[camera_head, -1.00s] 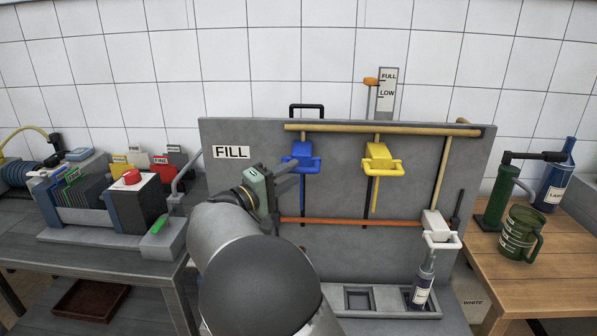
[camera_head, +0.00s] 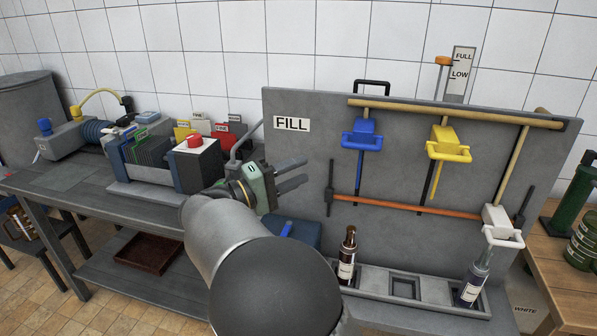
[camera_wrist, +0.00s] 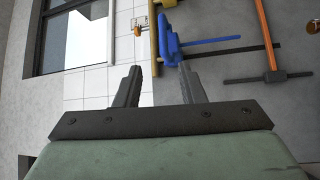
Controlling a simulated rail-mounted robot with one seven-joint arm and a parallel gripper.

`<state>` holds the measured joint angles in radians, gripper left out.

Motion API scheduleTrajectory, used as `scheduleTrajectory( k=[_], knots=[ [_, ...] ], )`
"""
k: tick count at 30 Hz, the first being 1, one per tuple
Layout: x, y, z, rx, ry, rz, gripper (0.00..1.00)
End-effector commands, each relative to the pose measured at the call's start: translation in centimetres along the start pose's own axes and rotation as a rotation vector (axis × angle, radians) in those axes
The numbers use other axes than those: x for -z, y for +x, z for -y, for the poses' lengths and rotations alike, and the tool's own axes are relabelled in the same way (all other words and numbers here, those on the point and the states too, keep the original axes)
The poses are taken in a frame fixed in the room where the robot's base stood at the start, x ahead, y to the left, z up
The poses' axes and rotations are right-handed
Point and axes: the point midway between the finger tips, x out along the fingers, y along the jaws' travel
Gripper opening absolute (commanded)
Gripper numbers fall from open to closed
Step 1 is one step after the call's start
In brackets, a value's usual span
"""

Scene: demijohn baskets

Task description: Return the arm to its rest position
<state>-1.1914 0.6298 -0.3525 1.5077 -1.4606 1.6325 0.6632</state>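My gripper (camera_head: 294,174) is in front of the grey fill panel (camera_head: 300,152), left of the blue valve handle (camera_head: 361,134). In the wrist view my gripper (camera_wrist: 158,84) has its two fingers apart with nothing between them. The blue handle (camera_wrist: 170,42) shows beyond the fingertips there, apart from them. My arm extends from the bottom middle of the head view and hides part of the panel's lower left.
A dark brown bottle (camera_head: 347,256) and a purple-grey bottle (camera_head: 473,279) stand at the grey tray (camera_head: 425,316). A yellow handle (camera_head: 448,148) is on the panel. The left bench (camera_head: 60,186) carries a filter unit (camera_head: 197,165). A wooden table (camera_head: 552,256) is at right.

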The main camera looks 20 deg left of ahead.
Motion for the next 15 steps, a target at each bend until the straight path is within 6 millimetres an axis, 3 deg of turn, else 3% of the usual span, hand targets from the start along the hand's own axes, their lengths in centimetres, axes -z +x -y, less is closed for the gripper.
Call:
scheduleTrajectory(
  k=[5,8,11,15],
  knots=[
    [-1.0,1.6,0.1,0.037,-0.02,0.032,0.36],
    [-3.9,5.2,0.9,0.14,-0.067,0.112,0.36],
    [-9.2,9.6,2.1,0.322,-0.125,0.233,0.36],
    [-19.1,13.4,4.0,0.657,-0.165,0.415,0.36]
  ],
)
